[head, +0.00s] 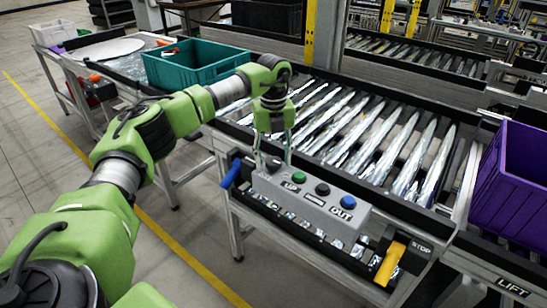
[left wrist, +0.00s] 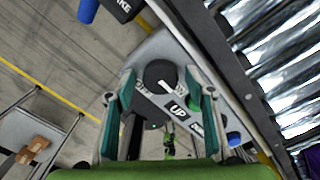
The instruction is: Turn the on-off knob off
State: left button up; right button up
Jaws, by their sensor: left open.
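The on-off knob (left wrist: 158,74) is a round black knob with a white mark, seen in the left wrist view on the grey control box (head: 308,202). In the head view, it is at the box's left end, largely hidden behind my gripper. My left gripper (head: 273,157) points down over that end. In the left wrist view, its open fingers (left wrist: 162,82) stand on either side of the knob, with gaps visible. I cannot tell how far above it they are. The knob's label is partly covered; "UP" is readable beside it. My right gripper is not in view.
The box also has a green button (head: 299,177), a black button (head: 322,189) and a blue button (head: 348,202). A blue brake handle (head: 231,174) is to the left and a yellow stop handle (head: 390,263) to the right. A roller conveyor (head: 370,135) runs behind, with a purple crate (head: 510,185).

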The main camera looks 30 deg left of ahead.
pick_arm(q)
jog(key=shift+f, duration=0.2)
jog(key=shift+c, duration=0.3)
jog(key=c, duration=1)
jog(key=shift+c, duration=0.2)
